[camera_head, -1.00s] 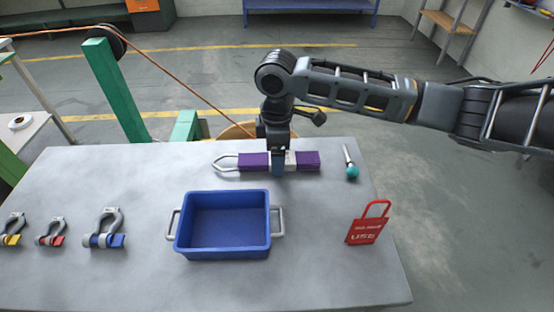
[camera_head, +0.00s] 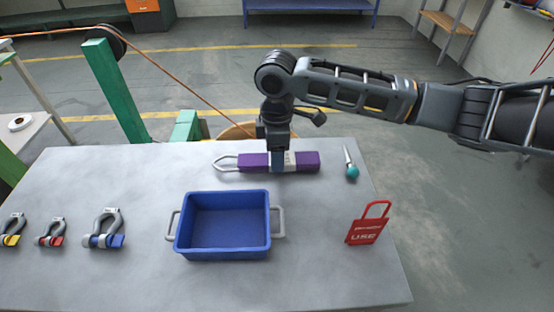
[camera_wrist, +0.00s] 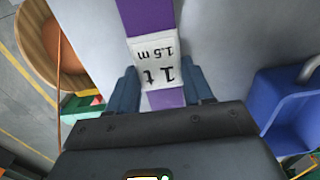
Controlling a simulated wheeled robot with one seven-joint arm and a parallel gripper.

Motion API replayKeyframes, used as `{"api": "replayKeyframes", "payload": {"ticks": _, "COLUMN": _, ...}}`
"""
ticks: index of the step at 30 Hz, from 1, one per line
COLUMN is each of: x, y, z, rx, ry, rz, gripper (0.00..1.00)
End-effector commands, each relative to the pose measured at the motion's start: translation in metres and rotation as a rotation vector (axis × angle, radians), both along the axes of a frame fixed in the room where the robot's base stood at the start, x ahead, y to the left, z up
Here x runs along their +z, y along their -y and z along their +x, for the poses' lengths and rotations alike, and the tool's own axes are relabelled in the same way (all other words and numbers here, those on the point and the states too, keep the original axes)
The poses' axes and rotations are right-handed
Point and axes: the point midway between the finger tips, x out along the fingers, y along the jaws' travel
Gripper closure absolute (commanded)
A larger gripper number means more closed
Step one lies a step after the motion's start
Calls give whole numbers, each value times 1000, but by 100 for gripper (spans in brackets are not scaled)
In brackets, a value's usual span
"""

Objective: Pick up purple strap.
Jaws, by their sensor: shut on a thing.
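The purple strap (camera_head: 305,161) lies near the back edge of the grey table, with a pale metal-coloured loop at its left end and a white label near its middle. In the wrist view, the strap (camera_wrist: 145,17) runs up between my fingers, and its white label (camera_wrist: 152,62) reads "1 t 1.5 m". My gripper (camera_head: 277,165) points down over the strap's middle. In the wrist view, the blue fingers of my gripper (camera_wrist: 162,92) stand on either side of the strap, shut on it. The strap appears to rest at table level.
A blue bin (camera_head: 224,252) with grey handles stands in front of the strap. A teal-ended tool (camera_head: 351,170) lies right of the strap. Shackles (camera_head: 104,232) lie along the left. The table's (camera_head: 130,172) back left is clear.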

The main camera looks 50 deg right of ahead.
Motion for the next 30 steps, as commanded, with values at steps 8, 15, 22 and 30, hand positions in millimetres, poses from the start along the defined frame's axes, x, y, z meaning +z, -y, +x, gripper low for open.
{"api": "replayKeyframes", "payload": {"ticks": 8, "x": 6, "y": 0, "z": 1, "rx": 0, "ry": 2, "rz": -1, "gripper": 94}}
{"api": "replayKeyframes", "payload": {"ticks": 15, "x": 37, "y": 0, "z": 1, "rx": 1, "ry": 4, "rz": 0, "gripper": 94}}
{"api": "replayKeyframes", "payload": {"ticks": 22, "x": 63, "y": 39, "z": -14, "rx": -5, "ry": 3, "rz": -1, "gripper": 94}}
{"api": "replayKeyframes", "payload": {"ticks": 30, "x": 90, "y": 80, "z": -29, "rx": -2, "ry": 1, "rz": -1, "gripper": 94}}
